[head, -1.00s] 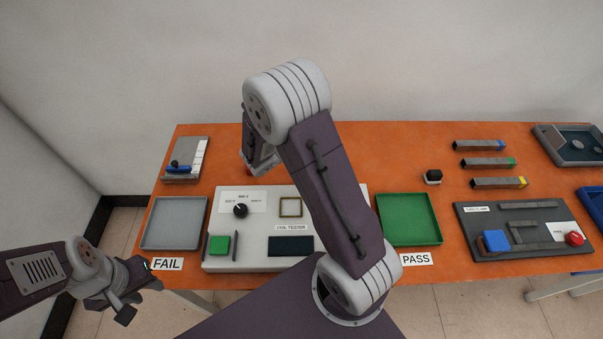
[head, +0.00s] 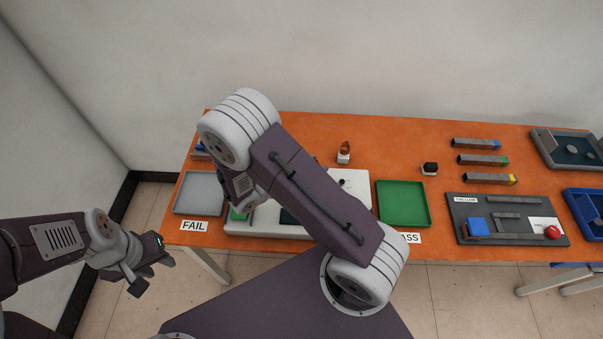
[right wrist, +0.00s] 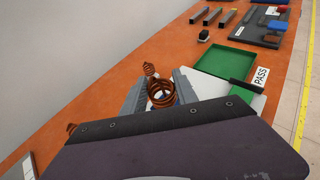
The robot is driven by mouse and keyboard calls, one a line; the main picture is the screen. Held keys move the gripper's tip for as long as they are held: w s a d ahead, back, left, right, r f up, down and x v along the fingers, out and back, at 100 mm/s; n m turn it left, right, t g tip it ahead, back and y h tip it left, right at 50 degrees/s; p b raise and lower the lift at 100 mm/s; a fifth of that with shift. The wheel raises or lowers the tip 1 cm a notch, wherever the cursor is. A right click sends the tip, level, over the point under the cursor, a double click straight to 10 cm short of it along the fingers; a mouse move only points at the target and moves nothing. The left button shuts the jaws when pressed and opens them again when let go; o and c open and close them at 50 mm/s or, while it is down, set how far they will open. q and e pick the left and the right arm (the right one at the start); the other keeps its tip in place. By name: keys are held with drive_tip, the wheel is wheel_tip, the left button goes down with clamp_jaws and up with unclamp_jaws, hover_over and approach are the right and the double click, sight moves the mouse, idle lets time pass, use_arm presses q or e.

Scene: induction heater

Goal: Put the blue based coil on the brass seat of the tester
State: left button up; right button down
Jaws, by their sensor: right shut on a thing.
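My right gripper (right wrist: 158,94) is shut on a copper coil (right wrist: 161,90) in the right wrist view. In the head view my right arm hides this gripper and coil. The white tester (head: 265,220) is partly covered by that arm, and its brass seat is hidden. My left gripper (head: 168,251) hangs off the table's front left, apart from everything; its jaw opening is unclear.
Another coil (head: 344,152) with a pale base stands behind the tester. A grey FAIL tray (head: 198,192) lies left and a green PASS tray (head: 403,203) right. A dark fixture (head: 508,215) with a red button lies further right. The back right of the table holds several bars.

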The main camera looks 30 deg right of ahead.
drive_tip(key=w+f, duration=0.1)
drive_tip(key=f, duration=0.1)
drive_tip(key=w+a+f, duration=0.1)
drive_tip(key=f, duration=0.1)
drive_tip(key=w+a+f, duration=0.1)
drive_tip(key=w+f, duration=0.1)
drive_tip(key=shift+p, duration=0.35)
drive_tip(key=shift+w+f, duration=0.1)
drive_tip(key=shift+f, duration=0.25)
drive_tip(key=c, duration=1.4)
unclamp_jaws()
drive_tip(key=shift+f, duration=0.15)
drive_tip(key=o, duration=0.5)
drive_tip(key=shift+c, duration=0.2)
